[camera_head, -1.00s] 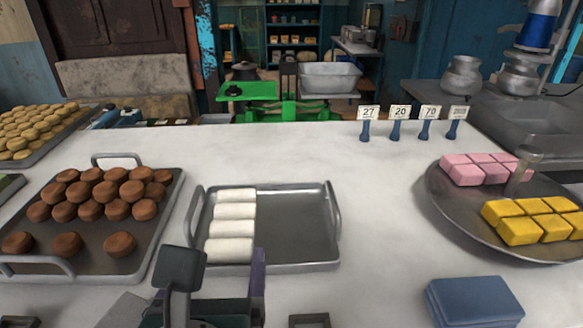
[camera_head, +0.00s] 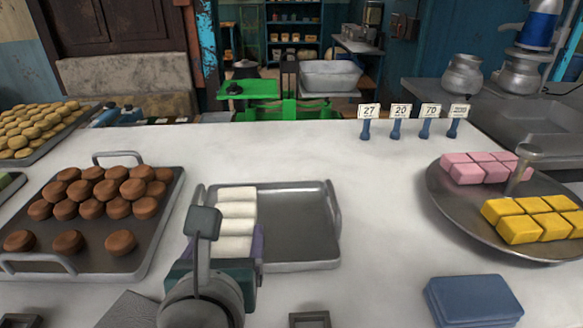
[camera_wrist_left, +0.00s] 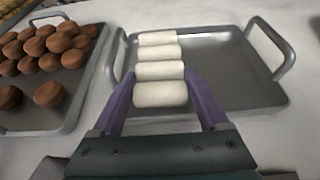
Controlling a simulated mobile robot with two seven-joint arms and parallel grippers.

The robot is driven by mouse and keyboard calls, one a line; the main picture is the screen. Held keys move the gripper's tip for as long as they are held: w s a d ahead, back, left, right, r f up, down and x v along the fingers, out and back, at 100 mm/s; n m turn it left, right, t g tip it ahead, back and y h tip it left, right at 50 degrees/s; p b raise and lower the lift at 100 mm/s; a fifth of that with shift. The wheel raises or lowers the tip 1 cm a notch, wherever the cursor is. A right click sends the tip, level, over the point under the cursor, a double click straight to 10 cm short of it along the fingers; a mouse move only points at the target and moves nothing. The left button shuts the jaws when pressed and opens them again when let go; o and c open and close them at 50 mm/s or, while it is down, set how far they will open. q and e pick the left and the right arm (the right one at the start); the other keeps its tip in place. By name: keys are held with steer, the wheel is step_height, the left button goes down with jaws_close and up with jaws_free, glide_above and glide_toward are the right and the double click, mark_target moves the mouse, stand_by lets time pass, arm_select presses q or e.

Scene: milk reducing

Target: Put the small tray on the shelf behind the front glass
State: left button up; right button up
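A small grey metal tray (camera_head: 298,222) with two side handles lies on the white counter, and it also shows in the wrist view (camera_wrist_left: 250,85). Several white rolls (camera_head: 236,210) lie in a column along its left side. My left gripper (camera_head: 226,250) is over the tray's front left part. In the wrist view its purple fingers (camera_wrist_left: 160,85) are spread apart, one on each side of the rolls (camera_wrist_left: 160,92). Whether a finger touches a roll or the tray, I cannot tell. My right gripper is not in view. No front glass can be made out; a blue shelf unit (camera_head: 291,54) stands far back.
A tray of brown sweets (camera_head: 60,262) lies left of the small tray. A round platter (camera_head: 462,212) with pink and yellow blocks stands at right, behind a blue box (camera_head: 474,302). Price tags (camera_head: 396,122) stand at the back edge. The counter right of the small tray is clear.

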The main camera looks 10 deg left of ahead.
arm_select(q)
jaws_close()
steer(key=shift+r, duration=0.15)
